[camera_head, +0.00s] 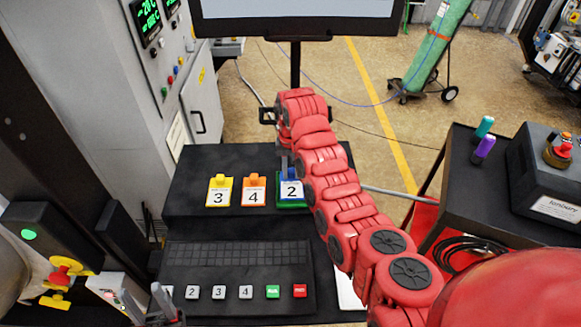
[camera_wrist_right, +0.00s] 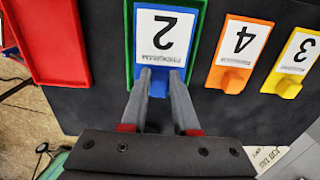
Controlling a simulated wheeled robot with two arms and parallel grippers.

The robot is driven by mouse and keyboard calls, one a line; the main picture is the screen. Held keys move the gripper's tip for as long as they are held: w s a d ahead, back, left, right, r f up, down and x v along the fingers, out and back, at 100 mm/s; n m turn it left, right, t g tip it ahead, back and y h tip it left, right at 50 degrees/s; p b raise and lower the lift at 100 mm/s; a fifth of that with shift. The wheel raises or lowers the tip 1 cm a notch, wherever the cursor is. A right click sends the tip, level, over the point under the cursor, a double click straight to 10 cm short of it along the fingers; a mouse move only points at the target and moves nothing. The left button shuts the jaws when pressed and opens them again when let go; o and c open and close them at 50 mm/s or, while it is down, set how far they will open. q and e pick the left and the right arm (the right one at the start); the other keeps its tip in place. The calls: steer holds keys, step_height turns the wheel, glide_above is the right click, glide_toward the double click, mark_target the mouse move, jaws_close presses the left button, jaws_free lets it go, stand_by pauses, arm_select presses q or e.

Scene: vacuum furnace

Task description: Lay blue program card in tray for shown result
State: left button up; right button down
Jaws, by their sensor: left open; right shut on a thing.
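The blue program card (camera_head: 291,190) bears a white label with "2". In the right wrist view the blue card (camera_wrist_right: 163,40) has a green tray (camera_wrist_right: 129,45) showing around its edges. The card lies over or in this tray; I cannot tell whether it rests fully on the bottom. My right gripper (camera_wrist_right: 160,82) is shut on the card's blue tab; in the head view its fingers (camera_head: 286,165) come down from behind the card. A red tray (camera_wrist_right: 82,70) lies beside it, empty where visible. My left gripper (camera_head: 165,302) is open and empty at the lower left.
A yellow card "3" (camera_head: 219,190) and an orange card "4" (camera_head: 254,190) lie left of the blue one on the black console (camera_head: 190,165). A button panel (camera_head: 240,308) is in front. A dark cart (camera_head: 480,195) stands right. The screen (camera_head: 300,15) shows only its lower part.

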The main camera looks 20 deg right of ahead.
mark_target(292, 173)
steer(key=shift+s+f, duration=0.25)
steer(key=shift+f, duration=0.25)
steer(key=shift+w+d+f, duration=0.15)
steer(key=shift+w+f, duration=0.05)
steer(key=shift+f, duration=0.05)
steer(key=shift+w+f, duration=0.1)
steer(key=shift+f, duration=0.1)
steer(key=c, duration=0.7)
jaws_free()
steer(key=shift+r, duration=0.1)
steer(key=shift+o, duration=0.2)
steer(key=shift+r, duration=0.35)
step_height(292, 173, up, 12)
steer(key=shift+f+b, duration=0.25)
steer(key=shift+b, duration=0.1)
